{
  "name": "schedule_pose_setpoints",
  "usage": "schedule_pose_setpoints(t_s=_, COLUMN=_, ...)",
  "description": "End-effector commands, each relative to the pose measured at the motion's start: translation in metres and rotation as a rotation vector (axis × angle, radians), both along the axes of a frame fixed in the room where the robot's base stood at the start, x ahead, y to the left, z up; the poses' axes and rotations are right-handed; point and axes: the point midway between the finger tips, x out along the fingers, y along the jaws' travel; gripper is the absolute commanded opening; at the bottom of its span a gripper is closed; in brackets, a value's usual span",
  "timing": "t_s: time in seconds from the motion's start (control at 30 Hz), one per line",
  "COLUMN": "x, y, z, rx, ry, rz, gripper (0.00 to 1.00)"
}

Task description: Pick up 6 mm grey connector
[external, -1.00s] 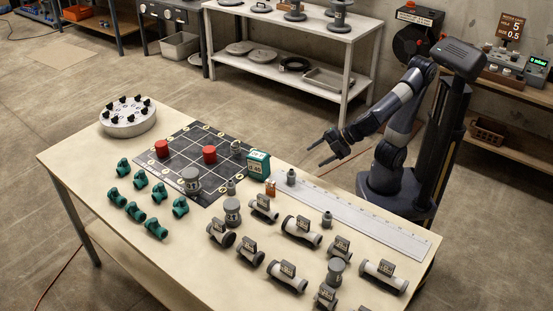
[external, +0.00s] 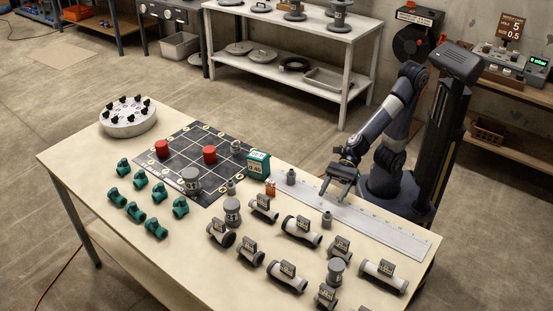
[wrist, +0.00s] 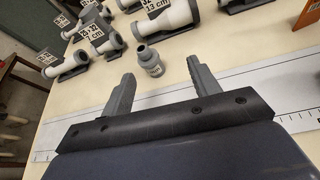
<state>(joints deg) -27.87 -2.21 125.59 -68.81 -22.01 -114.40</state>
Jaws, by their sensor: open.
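A small grey connector (external: 326,219) stands upright on the table just in front of the long pale ruler. It also shows in the wrist view (wrist: 150,62), ahead of my fingertips and a little left of their middle; its label is too small to read. A similar small grey connector (external: 291,177) stands farther left at the ruler's end. I cannot tell by label which is the 6 mm one. My gripper (external: 335,191) is open and empty above the ruler, with its fingers (wrist: 163,73) apart and pointing toward the first connector.
The ruler (external: 372,224) lies under my gripper. White pipe pieces with size tags (external: 301,230) stand close beyond the connector, with a larger grey fitting (external: 335,272) nearby. An orange block (external: 270,188) and a green box (external: 258,165) stand to the left. Green fittings (external: 134,212) lie farther left.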

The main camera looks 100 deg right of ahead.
Motion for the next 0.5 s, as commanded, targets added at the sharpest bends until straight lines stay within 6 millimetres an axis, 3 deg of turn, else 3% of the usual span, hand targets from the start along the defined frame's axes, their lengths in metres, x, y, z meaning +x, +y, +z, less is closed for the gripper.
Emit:
schedule_pose_setpoints(t_s=0.23, x=-0.008, y=0.012, z=-0.006, rx=-0.062, ry=-0.105, rz=0.132, gripper=0.58)
schedule_pose_setpoints(t_s=0.5, x=0.012, y=0.041, z=-0.022, rx=-0.062, ry=-0.106, rz=0.134, gripper=0.58)
